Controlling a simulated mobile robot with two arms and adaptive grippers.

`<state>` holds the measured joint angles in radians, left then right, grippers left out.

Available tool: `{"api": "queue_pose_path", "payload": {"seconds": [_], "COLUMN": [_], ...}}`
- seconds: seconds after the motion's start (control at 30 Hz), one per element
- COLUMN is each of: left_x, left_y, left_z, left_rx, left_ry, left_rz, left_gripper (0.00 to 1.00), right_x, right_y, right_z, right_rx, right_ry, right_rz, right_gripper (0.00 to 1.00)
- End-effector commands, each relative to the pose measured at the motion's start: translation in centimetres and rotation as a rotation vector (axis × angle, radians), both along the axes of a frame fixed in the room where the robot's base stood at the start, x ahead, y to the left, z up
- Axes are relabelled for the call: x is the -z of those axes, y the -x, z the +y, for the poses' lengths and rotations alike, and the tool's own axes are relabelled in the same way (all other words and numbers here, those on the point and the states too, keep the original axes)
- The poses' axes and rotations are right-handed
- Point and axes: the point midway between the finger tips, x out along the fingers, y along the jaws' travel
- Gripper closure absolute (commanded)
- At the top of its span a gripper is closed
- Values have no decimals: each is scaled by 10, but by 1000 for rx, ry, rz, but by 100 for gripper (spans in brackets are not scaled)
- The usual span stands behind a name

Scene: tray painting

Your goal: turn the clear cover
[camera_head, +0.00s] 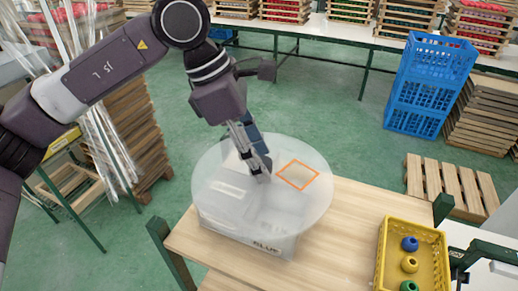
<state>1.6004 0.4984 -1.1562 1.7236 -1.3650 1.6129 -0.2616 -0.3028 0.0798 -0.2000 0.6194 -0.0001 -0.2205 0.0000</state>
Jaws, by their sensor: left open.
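The clear cover (312,207) is a round, see-through disc with an orange square outline on its right part. It lies over a pale box (240,232) with dark lettering, of which "BLUE" can be read, at the left end of the wooden table. My left gripper (260,172) comes down from above, with its fingertips at the middle of the cover. Its fingers are open. I cannot tell whether the fingertips touch the cover. My right gripper does not show.
A yellow crate (382,262) with blue, yellow and green balls stands at the table's right. The wooden table (345,225) is bare between cover and crate. Blue crates (418,90) and a wooden pallet (450,187) stand on the floor behind. Stacked trays fill the back tables.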

Motion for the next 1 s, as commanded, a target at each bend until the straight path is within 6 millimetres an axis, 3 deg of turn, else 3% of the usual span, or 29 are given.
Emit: {"api": "queue_pose_path", "payload": {"seconds": [0.23, 0.63, 1.0], "left_x": [1, 1, 2], "left_y": [0, 0, 0], "left_z": [-1, -1, -1], "left_rx": [-1, -1, -15], "left_ry": [1, 1, 1], "left_rz": [0, -1, -2], "left_gripper": [56, 100, 100], "right_x": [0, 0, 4], "right_y": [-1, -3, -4], "right_z": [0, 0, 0], "right_rx": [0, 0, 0], "right_ry": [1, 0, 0], "right_rz": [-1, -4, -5], "right_gripper": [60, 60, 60]}}
